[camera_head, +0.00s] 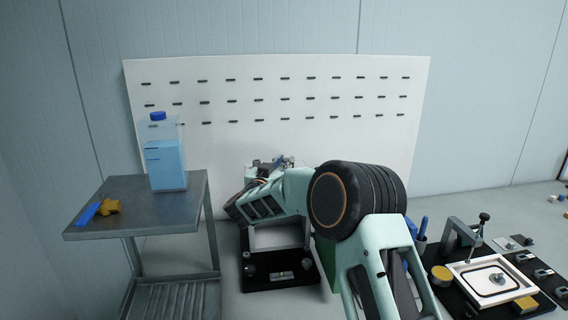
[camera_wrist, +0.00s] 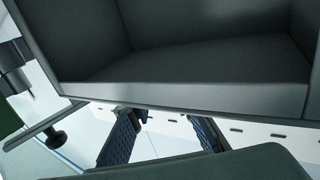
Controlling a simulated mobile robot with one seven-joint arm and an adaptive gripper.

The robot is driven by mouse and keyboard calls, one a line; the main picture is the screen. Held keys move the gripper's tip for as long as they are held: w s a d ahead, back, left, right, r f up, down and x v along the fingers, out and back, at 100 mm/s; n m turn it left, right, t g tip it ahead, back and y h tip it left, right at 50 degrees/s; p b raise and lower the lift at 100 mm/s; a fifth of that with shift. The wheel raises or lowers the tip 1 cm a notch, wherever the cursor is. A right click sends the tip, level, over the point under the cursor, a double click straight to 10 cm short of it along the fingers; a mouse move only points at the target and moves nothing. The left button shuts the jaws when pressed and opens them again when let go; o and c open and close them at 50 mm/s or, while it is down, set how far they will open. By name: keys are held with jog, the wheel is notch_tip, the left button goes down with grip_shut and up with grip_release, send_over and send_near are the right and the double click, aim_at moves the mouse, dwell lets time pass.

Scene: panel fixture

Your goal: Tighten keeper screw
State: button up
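My gripper (camera_head: 280,163) is at the end of my arm, in front of the white slotted panel (camera_head: 360,130) in the head view, where it is small and partly hidden by my arm. In the wrist view its two blue-padded fingers (camera_wrist: 166,136) are apart, with only pale background between them. A dark grey box-like part (camera_wrist: 190,70) with a lighter edge fills the top of that view, close to the fingers. Below my arm stands a fixture with a black base (camera_head: 265,284), dark knobs and a small level vial. I cannot make out a keeper screw in either view.
At the right is a white-framed fixture (camera_head: 463,272) with a clamp post. Small parts lie beyond it.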

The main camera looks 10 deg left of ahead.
jog(key=shift+o, duration=0.7)
jog(key=shift+s+a, duration=0.1)
jog(key=shift+s, duration=0.05)
jog(key=v, duration=1.1)
jog(key=shift+s, duration=0.4)
jog(key=shift+o, duration=0.5)
jog(key=shift+a, duration=0.1)
